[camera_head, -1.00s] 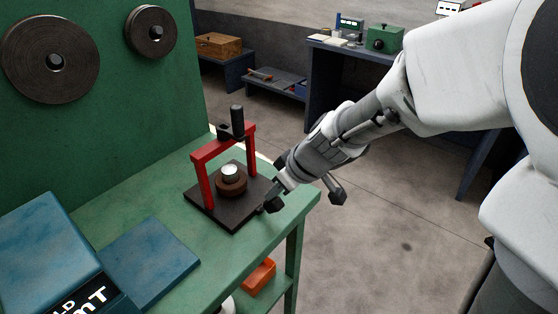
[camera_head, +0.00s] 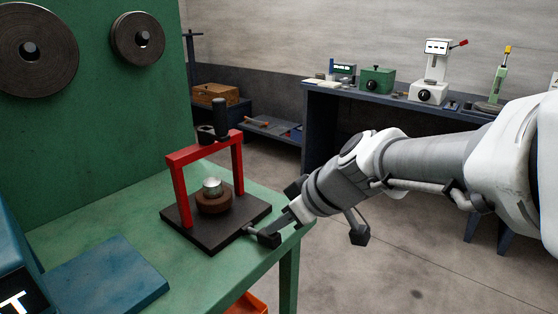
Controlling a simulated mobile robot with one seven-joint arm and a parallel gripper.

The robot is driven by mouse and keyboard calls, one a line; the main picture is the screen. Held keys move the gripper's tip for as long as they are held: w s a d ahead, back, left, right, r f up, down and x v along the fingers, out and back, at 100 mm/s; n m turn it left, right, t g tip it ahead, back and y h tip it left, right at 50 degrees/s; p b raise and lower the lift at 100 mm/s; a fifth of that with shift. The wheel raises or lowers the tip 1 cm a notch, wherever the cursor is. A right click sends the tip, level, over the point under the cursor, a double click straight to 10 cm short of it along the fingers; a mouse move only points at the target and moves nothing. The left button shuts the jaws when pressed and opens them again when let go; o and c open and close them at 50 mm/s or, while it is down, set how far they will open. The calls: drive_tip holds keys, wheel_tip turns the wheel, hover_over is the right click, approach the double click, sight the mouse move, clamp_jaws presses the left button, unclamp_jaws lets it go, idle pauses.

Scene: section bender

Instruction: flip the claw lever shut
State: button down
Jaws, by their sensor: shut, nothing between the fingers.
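The section bender stands on the green bench as a dark square base (camera_head: 205,232) with a red frame (camera_head: 176,195) over it. A brown round block (camera_head: 213,203) with a bright metal cap (camera_head: 212,187) sits under the frame. A black upright handle (camera_head: 220,115) stands on the crossbar. A short pale rod (camera_head: 253,231), perhaps the claw lever, shows at the base's near right edge, beside a dark end piece (camera_head: 268,239). My gripper (camera_head: 284,219) is shut and empty, close beside these. I cannot tell whether it touches them.
The green bench top (camera_head: 185,268) is clear in front of the bender and ends just right of it. A blue plate (camera_head: 105,272) lies at the left. A green upright panel (camera_head: 110,120) with round discs stands behind. An orange bin (camera_head: 247,303) is below.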

drive_tip(key=shift+s+d+f+b, duration=0.15)
drive_tip(key=shift+f+b, duration=0.3)
drive_tip(key=shift+b, duration=0.35)
drive_tip(key=shift+s+d+f+b, duration=0.15)
drive_tip(key=shift+f+b, duration=0.3)
drive_tip(key=shift+b, duration=0.3)
drive_tip(key=shift+s+d+f+b, duration=0.15)
drive_tip(key=shift+f+b, duration=0.25)
drive_tip(key=shift+b, duration=0.15)
drive_tip(key=shift+d, duration=0.1)
wheel_tip(320, 180, up, 5)
drive_tip(key=p, duration=0.4)
approach(279, 241)
drive_tip(key=s+d+r, duration=0.2)
drive_tip(key=shift+d, duration=0.35)
